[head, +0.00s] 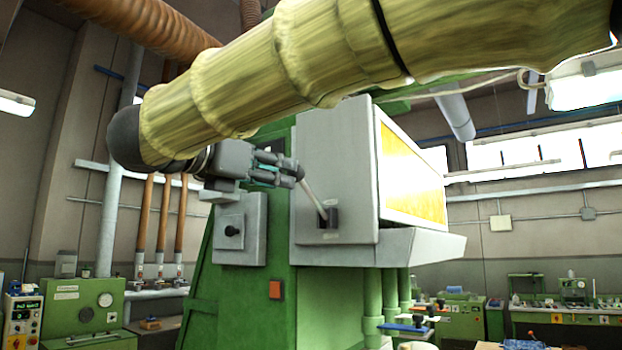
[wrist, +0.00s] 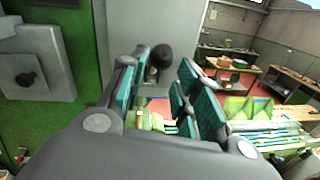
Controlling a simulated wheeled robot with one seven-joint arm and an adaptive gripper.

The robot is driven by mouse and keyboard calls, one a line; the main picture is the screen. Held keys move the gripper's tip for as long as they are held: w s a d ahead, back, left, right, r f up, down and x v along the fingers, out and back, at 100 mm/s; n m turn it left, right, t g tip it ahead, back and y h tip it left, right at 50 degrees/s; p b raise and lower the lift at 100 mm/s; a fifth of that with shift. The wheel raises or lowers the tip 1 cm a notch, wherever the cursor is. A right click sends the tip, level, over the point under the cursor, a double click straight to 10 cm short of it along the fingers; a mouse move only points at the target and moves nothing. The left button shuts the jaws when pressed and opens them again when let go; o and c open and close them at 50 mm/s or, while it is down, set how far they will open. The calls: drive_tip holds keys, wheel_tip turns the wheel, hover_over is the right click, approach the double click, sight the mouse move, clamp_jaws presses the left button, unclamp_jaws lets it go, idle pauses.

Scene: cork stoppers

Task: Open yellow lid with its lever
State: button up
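The yellow lid (head: 412,178) is a translucent panel on the front of a grey housing (head: 337,165), and it looks closed. Its lever (head: 313,200) is a thin pale rod that rises, tilted left, from a dark pivot on the housing's side. My gripper (head: 285,171) is at the lever's upper end in the head view. In the wrist view, my gripper (wrist: 160,88) has its teal-padded fingers apart, with the lever's dark round knob (wrist: 162,56) in the gap, nearer the left finger. I cannot tell whether a finger touches it. Most of the rod is hidden there.
The green machine body (head: 240,310) carries the housing. A grey box with a dark knob (head: 233,230) sits left of the lever, close below my gripper. Green machines and workbenches (head: 565,300) stand farther back at right. A control panel (head: 22,318) is at far left.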

sight(309, 194)
drive_tip(key=p+x, duration=0.4)
drive_tip(key=x, duration=0.4)
drive_tip(key=shift+w+d+r, duration=0.1)
drive_tip(key=shift+w+d, duration=0.15)
drive_tip(key=shift+d, duration=0.1)
drive_tip(key=shift+p+x, duration=0.4)
drive_tip(key=shift+x, duration=0.5)
clamp_jaws()
